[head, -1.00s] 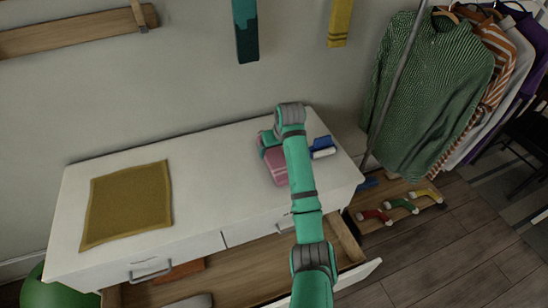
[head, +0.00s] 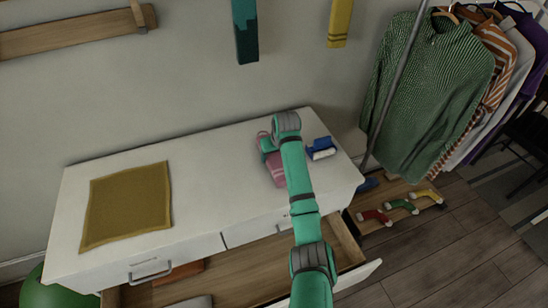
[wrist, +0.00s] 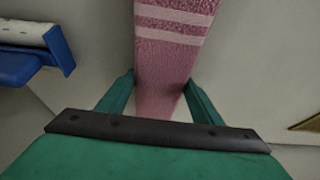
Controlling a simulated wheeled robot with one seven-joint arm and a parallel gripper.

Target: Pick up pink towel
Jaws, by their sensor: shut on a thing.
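The pink towel (head: 276,173) is a folded strip with pale stripes, on the right part of the white dresser top, partly hidden behind my arm in the head view. It also shows in the wrist view (wrist: 170,58), running between the two green fingers. My gripper (wrist: 160,92) is shut on the towel, with one finger at each side of it. I cannot tell whether the towel is clear of the dresser top.
The white dresser (head: 215,165) holds a mustard cloth (head: 127,205) on its left. A blue and white object (head: 320,148) lies close right of my gripper. An open drawer (head: 235,272) juts out below. A clothes rack (head: 398,85) stands at the right.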

